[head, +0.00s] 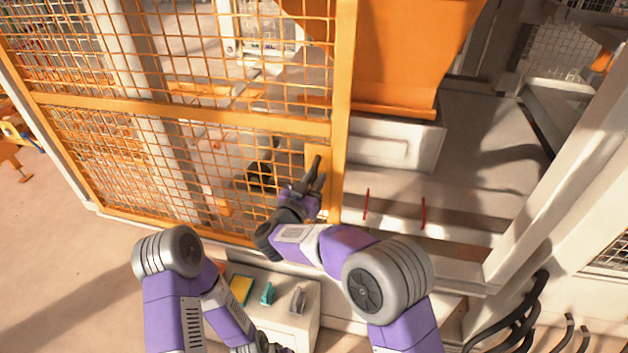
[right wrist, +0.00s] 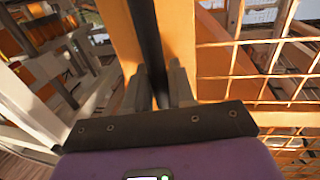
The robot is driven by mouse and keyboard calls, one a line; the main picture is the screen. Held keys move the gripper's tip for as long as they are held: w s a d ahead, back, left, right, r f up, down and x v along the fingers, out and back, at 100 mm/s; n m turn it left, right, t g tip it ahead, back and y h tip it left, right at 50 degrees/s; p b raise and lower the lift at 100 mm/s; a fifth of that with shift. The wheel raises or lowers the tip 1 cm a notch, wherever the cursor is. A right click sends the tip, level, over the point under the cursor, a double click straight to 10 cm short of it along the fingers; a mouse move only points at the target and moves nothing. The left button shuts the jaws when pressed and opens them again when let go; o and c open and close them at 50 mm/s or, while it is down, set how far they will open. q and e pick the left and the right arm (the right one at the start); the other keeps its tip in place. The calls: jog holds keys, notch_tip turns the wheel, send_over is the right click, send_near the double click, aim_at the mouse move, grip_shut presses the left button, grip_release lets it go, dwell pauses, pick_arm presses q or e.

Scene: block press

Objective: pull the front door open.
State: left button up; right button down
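The front door (head: 200,115) is an orange-framed mesh panel on the left of the head view. Its right upright (head: 343,90) also shows in the right wrist view (right wrist: 186,35). An open gap lies to the right of that upright. My right gripper (head: 316,178) is at the door's right edge, by an orange plate. In the right wrist view a dark upright handle bar (right wrist: 148,35) runs between its two fingers (right wrist: 161,85), which sit close on both sides of it. My left gripper (head: 268,347) is low at the bottom edge, mostly cut off, its fingers unclear.
A white cabinet (head: 290,325) with a yellow, a teal and a grey piece on top stands below the door. Right of the door is an orange machine (head: 395,60) and two red upright rods. Black hoses hang at lower right.

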jog(key=c, duration=1.1)
grip_release()
jog(key=shift+w, duration=0.1)
jog(key=shift+a, duration=0.1)
jog(key=v, duration=0.7)
jog(key=shift+s, duration=0.3)
jog(key=shift+f, duration=0.1)
